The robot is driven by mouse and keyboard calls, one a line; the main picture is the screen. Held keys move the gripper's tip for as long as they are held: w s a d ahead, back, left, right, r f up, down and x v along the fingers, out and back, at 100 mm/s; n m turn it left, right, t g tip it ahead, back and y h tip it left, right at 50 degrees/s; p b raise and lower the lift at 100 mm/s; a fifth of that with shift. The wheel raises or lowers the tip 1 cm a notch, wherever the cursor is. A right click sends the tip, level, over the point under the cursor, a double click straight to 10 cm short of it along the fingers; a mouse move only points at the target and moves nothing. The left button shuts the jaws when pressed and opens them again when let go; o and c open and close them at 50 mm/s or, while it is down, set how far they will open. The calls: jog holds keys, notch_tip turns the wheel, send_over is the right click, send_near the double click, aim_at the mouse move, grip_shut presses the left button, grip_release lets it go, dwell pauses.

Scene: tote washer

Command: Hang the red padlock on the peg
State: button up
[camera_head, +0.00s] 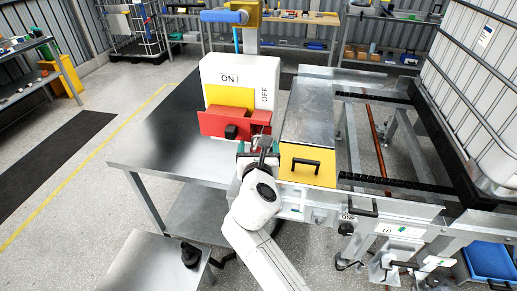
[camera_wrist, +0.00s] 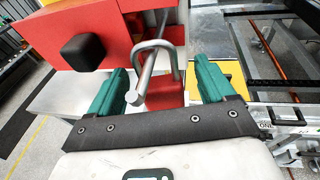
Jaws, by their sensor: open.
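The red padlock (camera_wrist: 172,95) shows in the wrist view, with a thick grey U-shaped shackle. In the head view my gripper (camera_head: 259,149) is in front of the red switch plate and largely hides the padlock.
A white switch box (camera_head: 240,75) marked ON and OFF carries a red plate (camera_head: 213,125) with a black knob (camera_head: 231,132). It stands on a steel table (camera_head: 150,145). A yellow panel (camera_head: 307,166) with a black handle is just right of my gripper. Open floor lies left.

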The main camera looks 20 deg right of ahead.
jog(key=b+v, duration=0.1)
jog(key=v, duration=1)
jog(key=s+d+f+m+g+y+b, duration=0.1)
jog(key=s+d+f+m+g, duration=0.4)
jog(key=f+m, duration=0.3)
jog(key=s+d+f+m+g+b, duration=0.1)
jog(key=s+d+f+m+g, duration=0.1)
jog(key=s+d+f+m, duration=0.4)
jog(key=s+f+m+g+y+b, duration=0.1)
jog(key=s+f+m+g+y, duration=0.1)
jog(key=s+f+m, duration=0.4)
jog(key=s+a+f+m+g+y, duration=0.1)
jog(key=s+f+m+g+y, duration=0.2)
jog(key=s+m, duration=0.9)
jog(key=s+f+g, duration=0.1)
jog(key=s+f, duration=0.2)
jog(key=shift+b, duration=0.4)
jog(key=shift+a, duration=0.15)
